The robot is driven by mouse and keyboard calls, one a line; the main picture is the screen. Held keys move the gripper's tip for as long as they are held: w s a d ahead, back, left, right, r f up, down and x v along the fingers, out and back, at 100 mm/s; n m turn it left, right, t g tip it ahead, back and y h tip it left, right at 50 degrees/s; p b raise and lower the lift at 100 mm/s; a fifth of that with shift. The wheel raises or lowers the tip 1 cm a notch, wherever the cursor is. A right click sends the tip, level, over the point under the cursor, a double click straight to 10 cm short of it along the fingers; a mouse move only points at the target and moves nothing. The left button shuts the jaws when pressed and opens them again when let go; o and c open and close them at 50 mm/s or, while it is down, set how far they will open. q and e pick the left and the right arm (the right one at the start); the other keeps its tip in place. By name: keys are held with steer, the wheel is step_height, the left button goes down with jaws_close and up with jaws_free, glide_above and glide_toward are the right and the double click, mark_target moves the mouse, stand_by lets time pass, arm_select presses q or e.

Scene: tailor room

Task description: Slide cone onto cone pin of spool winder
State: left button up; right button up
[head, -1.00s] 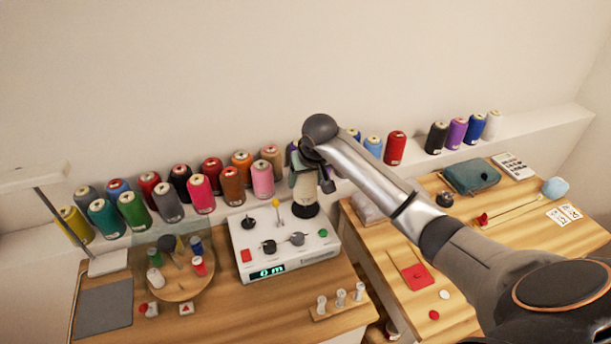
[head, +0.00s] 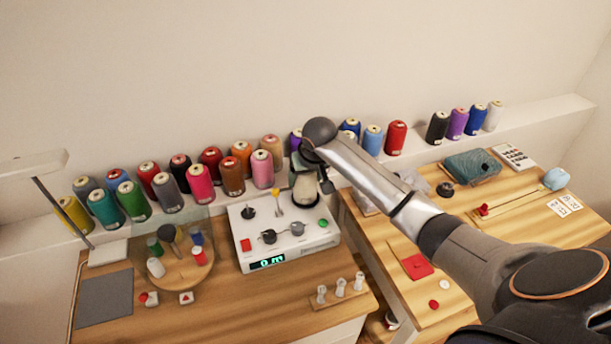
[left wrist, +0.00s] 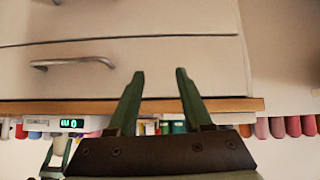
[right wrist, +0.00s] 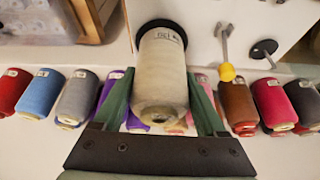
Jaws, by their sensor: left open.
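The spool winder (head: 290,257) is a white box with a lit display, knobs and a yellow-tipped rod (head: 278,197), on the left wooden table. My right gripper (right wrist: 162,82) is at its back right corner. Its fingers lie along both sides of a cream cone (right wrist: 162,65) and appear to grip it. In the head view the cone (head: 305,188) stands about upright by that corner, partly behind my gripper. A black disc (right wrist: 150,26) shows at its labelled end. The pin itself is hidden. My left gripper (left wrist: 160,75) is open and empty, before a drawer front.
Coloured thread cones line the wall shelf (head: 545,118) behind the winder. A turntable (head: 180,280) with small spools stands left, and a wooden holder (head: 340,295) with white bobbins in front. The right table (head: 445,290) holds a teal cloth bundle (head: 472,165) and small items.

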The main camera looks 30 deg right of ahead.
steer(key=o, duration=0.4)
steer(key=shift+c, duration=0.2)
steer(key=v, duration=1.2)
steer(key=shift+r, duration=0.25)
steer(key=shift+s, duration=0.2)
